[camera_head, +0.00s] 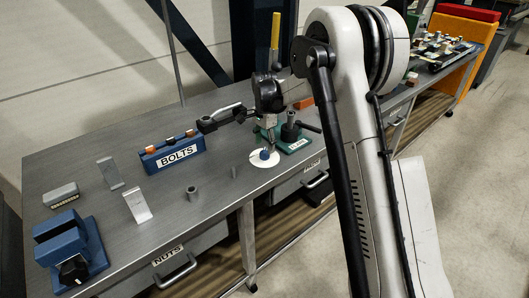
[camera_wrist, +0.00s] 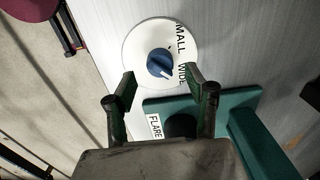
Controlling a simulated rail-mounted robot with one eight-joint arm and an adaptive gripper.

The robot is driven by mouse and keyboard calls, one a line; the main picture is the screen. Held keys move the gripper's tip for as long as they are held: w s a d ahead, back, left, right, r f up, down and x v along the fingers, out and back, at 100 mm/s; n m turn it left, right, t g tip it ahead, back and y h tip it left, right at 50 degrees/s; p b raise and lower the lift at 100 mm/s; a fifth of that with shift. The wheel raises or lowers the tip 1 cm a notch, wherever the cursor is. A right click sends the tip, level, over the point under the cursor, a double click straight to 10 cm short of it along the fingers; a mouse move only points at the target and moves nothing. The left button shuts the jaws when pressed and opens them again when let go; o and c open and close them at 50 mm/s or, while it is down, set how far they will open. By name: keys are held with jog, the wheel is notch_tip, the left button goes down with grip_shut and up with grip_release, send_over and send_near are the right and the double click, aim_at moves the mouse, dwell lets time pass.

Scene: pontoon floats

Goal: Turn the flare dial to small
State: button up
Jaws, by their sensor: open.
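The flare dial is a blue knob (camera_wrist: 160,62) on a white round plate (camera_wrist: 135,48) in the wrist view, with SMALL and WIDE printed along the plate's right side. The white mark on the knob points to the lower right, nearer WIDE than SMALL. In the head view the knob (camera_head: 264,155) sits on its plate at the bench's front edge. My gripper (camera_wrist: 164,84) is open and empty, its two fingers apart just below the knob in the wrist view.
A teal fixture (camera_head: 296,143) stands close to the dial; its base (camera_wrist: 240,103) bears a FLARE label in the wrist view. A blue BOLTS rack (camera_head: 173,157), metal brackets, a small cylinder (camera_head: 193,194) and a blue vise (camera_head: 70,250) stand to the left.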

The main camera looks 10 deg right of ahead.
aim_at(264, 150)
jog(key=shift+f, duration=2.1)
jog(key=c, duration=1.2)
